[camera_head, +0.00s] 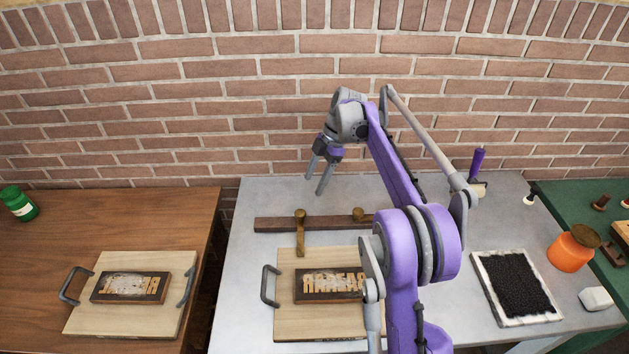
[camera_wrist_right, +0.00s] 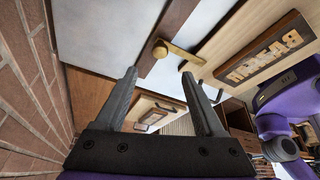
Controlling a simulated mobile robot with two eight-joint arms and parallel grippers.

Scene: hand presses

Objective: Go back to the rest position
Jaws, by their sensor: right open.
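My right gripper (camera_head: 319,178) is open and empty, held in the air above the back of the grey table and in front of the brick wall. Its two fingers stand apart in the right wrist view (camera_wrist_right: 165,95). My right arm rises from the lower middle and hides part of the table. My left gripper is not in view in the head camera.
A wooden board (camera_head: 290,325) with a lettered block (camera_head: 330,284) lies on the grey table (camera_head: 245,235). Behind it is a dark bar (camera_head: 275,225) with brass clamps. Another handled board (camera_head: 85,325) lies left. An ink pad (camera_head: 515,285) and orange jar (camera_head: 568,254) stand right.

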